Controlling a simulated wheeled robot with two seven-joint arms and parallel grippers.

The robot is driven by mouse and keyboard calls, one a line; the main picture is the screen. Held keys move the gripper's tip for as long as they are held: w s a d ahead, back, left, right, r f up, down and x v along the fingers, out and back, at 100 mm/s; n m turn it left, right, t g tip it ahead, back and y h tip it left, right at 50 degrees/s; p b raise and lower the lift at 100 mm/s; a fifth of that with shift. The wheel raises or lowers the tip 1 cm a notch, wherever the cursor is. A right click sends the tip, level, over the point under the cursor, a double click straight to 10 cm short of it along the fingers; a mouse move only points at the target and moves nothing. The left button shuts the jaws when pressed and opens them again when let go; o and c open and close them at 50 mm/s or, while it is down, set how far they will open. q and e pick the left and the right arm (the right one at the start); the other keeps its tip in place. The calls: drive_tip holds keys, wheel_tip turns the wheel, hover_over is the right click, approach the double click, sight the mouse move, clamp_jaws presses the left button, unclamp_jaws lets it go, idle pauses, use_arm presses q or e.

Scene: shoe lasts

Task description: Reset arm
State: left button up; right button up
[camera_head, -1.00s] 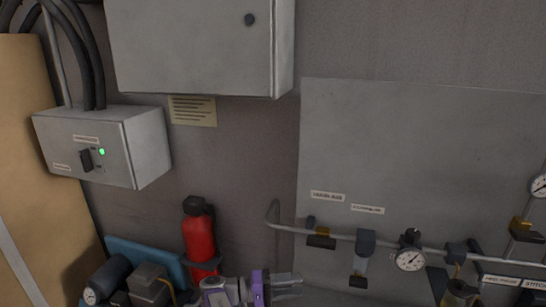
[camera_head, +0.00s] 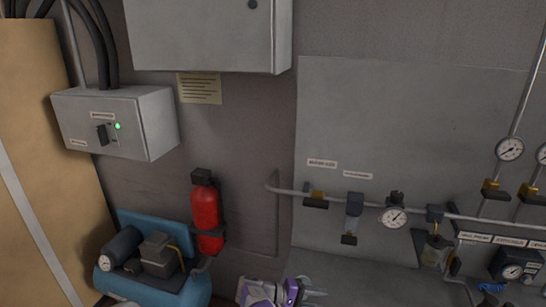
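One of my grippers (camera_head: 312,293) shows at the bottom edge, a little right of the middle. It is white-grey with purple parts, and grey fingers point to the right. It is small and partly cut off by the frame, so I cannot tell which side its arm comes from or whether the fingers are apart. No object shows in it. My other gripper is not in view.
A grey switch box (camera_head: 118,122) with a green light and a larger cabinet (camera_head: 205,35) hang on the wall. A pipe with gauges (camera_head: 393,217) runs along the right.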

drive_tip(key=s+d+f+g+y+b, duration=0.2)
drive_tip(key=s+f+y, duration=0.4)
drive_tip(key=f, duration=0.7)
drive_tip(key=s+d+f+g+y+b, duration=0.25)
drive_tip(key=s+f, duration=0.55)
drive_tip(key=f, duration=0.5)
drive_tip(key=s+a+f+m+t+y+b, duration=0.2)
drive_tip(key=s+a+f+m+y, duration=0.1)
drive_tip(key=s, duration=0.5)
drive_tip(key=s+a+f+m+t+y+b, duration=0.2)
drive_tip(key=s+a+f+m+y, duration=0.1)
drive_tip(key=s+y, duration=0.4)
drive_tip(key=shift+s+a+m+b, duration=0.4)
drive_tip(key=shift+a+m, duration=0.2)
drive_tip(key=shift+a, duration=0.3)
drive_tip(key=shift+s, duration=0.1)
